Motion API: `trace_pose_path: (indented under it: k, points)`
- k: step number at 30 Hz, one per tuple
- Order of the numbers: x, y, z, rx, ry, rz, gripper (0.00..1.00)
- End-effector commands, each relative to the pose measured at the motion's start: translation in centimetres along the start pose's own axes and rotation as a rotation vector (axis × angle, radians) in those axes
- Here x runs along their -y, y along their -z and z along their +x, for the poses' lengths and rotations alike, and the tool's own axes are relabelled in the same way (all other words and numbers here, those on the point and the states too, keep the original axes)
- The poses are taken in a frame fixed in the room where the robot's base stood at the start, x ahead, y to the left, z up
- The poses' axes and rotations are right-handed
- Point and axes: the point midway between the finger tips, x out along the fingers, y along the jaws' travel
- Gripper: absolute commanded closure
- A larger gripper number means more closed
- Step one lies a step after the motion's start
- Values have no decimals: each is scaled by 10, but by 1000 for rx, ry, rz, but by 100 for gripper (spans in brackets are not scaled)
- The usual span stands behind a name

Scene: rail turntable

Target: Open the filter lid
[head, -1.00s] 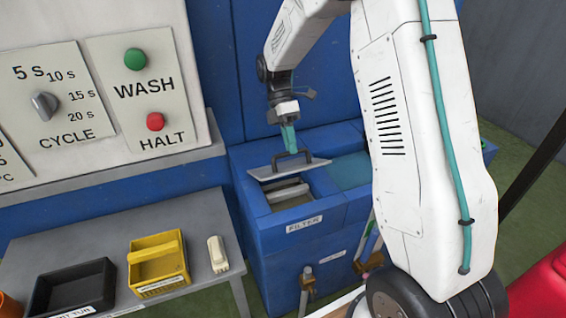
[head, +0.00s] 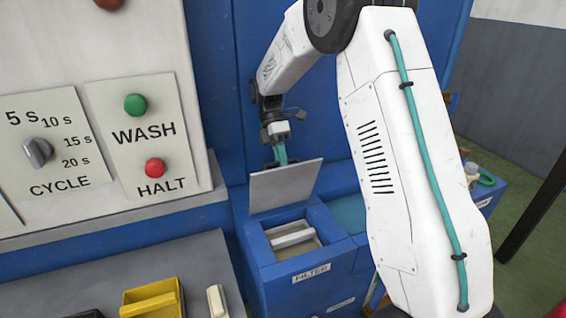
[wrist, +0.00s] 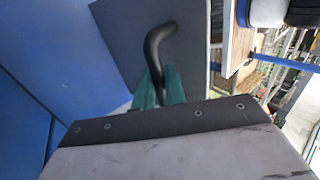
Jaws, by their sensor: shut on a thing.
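The grey filter lid (head: 286,187) stands steeply tilted at the back of the blue filter box (head: 268,277), which bears a FILTER label. The box's opening is uncovered, and a pale bar-shaped piece (head: 292,236) shows inside it. My gripper (head: 282,156) is behind the raised lid, its teal fingers partly hidden by it. In the wrist view my gripper (wrist: 160,90) is shut on the lid's black curved handle (wrist: 156,45), with the lid's grey face (wrist: 112,30) behind it.
The control panel with the green WASH button (head: 135,104) and red HALT button (head: 155,168) is at left. A grey table (head: 120,260) at the lower left holds a yellow container (head: 150,299) and a small white object (head: 216,301). A blue wall stands close behind the box.

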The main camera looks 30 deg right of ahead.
Motion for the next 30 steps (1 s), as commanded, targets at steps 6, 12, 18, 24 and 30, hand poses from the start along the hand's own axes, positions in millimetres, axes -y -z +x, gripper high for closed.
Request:
trace_pose_path:
  k: [6,12,18,24,30]
  points:
    - [0,-3,0,-10,0,2,100]
    - [0,-7,0,-12,0,7,68]
    - [1,-9,0,-11,0,9,66]
    - [1,-8,-2,-10,-1,9,66]
    - [13,-9,-19,-11,-3,10,66]
